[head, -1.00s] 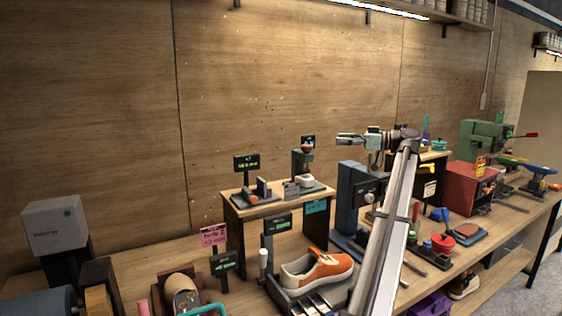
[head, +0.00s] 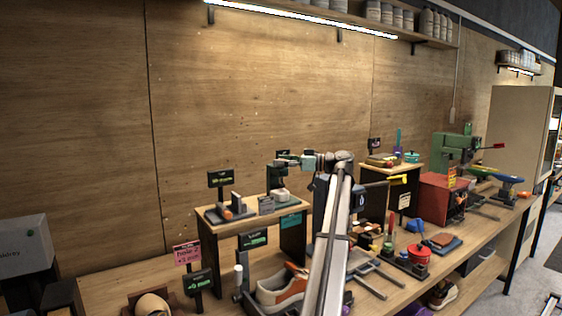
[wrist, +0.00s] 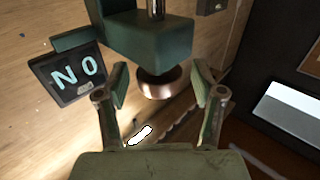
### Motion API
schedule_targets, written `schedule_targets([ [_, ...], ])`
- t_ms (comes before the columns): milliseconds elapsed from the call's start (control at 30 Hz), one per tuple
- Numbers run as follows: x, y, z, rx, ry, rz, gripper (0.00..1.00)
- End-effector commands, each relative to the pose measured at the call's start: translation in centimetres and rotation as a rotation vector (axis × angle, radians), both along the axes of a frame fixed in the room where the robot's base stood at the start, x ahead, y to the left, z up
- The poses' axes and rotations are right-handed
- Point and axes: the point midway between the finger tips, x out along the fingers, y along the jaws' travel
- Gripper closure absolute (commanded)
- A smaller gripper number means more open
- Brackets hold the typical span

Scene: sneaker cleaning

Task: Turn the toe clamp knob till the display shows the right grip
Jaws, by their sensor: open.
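A round copper-brown knob (wrist: 165,84) sits under a dark green block (wrist: 150,38) in the wrist view. A small tilted black display (wrist: 68,74) beside it reads "NO". My gripper (wrist: 161,90) is open, with one finger on each side of the knob and gaps visible on both sides. In the head view my gripper (head: 284,162) reaches leftward over the small green device (head: 279,180) on the raised wooden stand (head: 258,215). The gripper hides the knob there, and the device's display (head: 283,154) is too small to read.
Another display (head: 221,179) and a small fixture (head: 237,207) stand left on the same stand. A red box (head: 436,199) and a green machine (head: 452,146) stand to the right.

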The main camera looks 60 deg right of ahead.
Motion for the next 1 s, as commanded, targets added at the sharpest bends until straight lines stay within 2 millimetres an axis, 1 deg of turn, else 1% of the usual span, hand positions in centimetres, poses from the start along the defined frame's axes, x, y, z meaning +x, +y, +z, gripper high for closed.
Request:
schedule_targets([
  [267,0.23,0.04,-0.01,0.000,0.000,-0.001,0.32],
  [300,0.23,0.04,-0.01,0.000,0.000,0.000,0.46],
  [367,0.22,0.04,-0.01,0.000,0.000,0.000,0.67],
  [400,0.22,0.04,-0.01,0.000,0.000,0.000,0.82],
  [433,0.21,0.05,-0.01,0.000,0.000,0.000,0.92],
  [767,0.21,0.16,-0.07,0.000,0.000,-0.018,0.93],
  [1000,0.20,0.36,-0.29,0.000,-0.001,-0.116,0.93],
])
